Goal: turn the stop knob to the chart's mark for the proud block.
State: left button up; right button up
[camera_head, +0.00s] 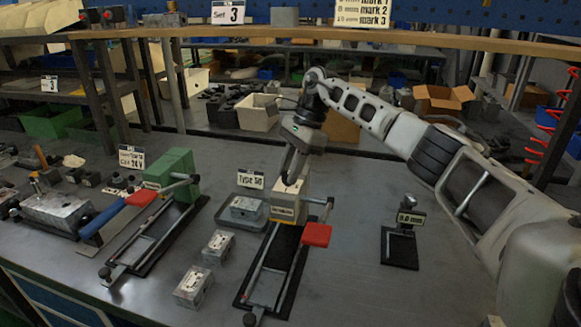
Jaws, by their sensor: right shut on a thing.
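The beige head (285,208) of a black-railed fixture with a red lever pad (316,234) stands at the middle of the bench. My right gripper (290,180) points down onto the top of this head, shut on what appears to be the stop knob, which the jaws hide. The knob's setting cannot be read. The chart (362,13) at the top edge lists mark 1, mark 2 and mark 3, with its top cut off. Metal valve blocks (218,246) (193,287) lie left of the fixture. Another block (245,207) sits in a tray. My left gripper is out of view.
A gauge stand reading 0.0 mm (411,218) stands at the right. A "Type 56" card (250,180) stands behind the tray. The bench between the red pad and the gauge stand is clear.

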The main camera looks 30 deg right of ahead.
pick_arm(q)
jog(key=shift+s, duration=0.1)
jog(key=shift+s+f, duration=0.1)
pick_arm(e)
jog(key=o, duration=1)
jog(key=shift+d+r, duration=0.15)
jog(key=shift+r, duration=0.25)
pick_arm(q)
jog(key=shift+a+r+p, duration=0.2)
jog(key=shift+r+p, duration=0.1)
jog(key=shift+p, duration=0.4)
pick_arm(e)
jog(key=v, duration=1.5)
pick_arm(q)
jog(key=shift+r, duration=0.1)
